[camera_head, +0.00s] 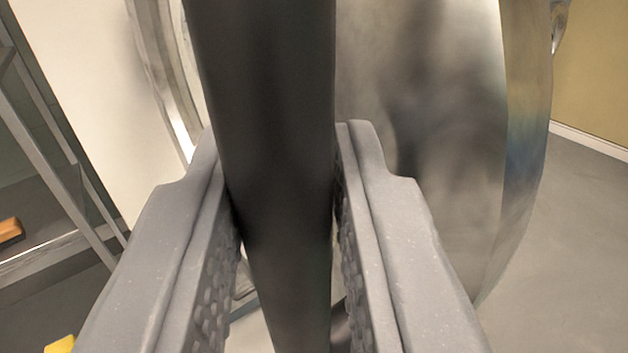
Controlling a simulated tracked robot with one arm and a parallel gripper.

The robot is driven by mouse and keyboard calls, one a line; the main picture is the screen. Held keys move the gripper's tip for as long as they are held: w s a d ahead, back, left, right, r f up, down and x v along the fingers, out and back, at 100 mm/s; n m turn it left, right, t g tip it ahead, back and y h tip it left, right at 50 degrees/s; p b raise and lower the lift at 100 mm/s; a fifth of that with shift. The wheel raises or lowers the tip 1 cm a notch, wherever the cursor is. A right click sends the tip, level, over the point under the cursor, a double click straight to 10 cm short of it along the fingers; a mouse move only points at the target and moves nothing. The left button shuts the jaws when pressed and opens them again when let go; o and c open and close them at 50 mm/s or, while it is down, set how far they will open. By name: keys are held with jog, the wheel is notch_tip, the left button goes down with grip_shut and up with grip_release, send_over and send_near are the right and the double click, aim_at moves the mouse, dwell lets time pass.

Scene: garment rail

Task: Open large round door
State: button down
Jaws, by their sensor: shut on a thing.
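My gripper (285,190) fills the lower middle of the view, its two grey padded fingers on either side of a thick dark bar (268,90). The fingers are shut on this bar, which looks like the door's handle and runs from the top edge down past the fingers. The large round metal door (440,130) stands behind the bar, to the right, its curved rim (530,130) facing right. A curved metal frame edge (170,70) shows left of the bar. The door's hinge and most of its face are hidden or out of view.
A grey metal rack (50,130) stands at the left, with an orange item (10,230) low on it. A yellow object (60,345) is at the bottom left. Bare grey floor (580,230) lies at the right, below a tan wall (595,70).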

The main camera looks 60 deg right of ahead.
jog(key=shift+a+f, duration=0.15)
jog(key=c, duration=1.4)
grip_release()
jog(key=shift+w, duration=0.15)
jog(key=shift+o, duration=0.3)
jog(key=shift+r, duration=0.2)
jog(key=shift+f+n, duration=0.15)
jog(key=shift+n, duration=0.15)
jog(key=shift+r+t, duration=0.25)
jog(key=shift+t, duration=0.05)
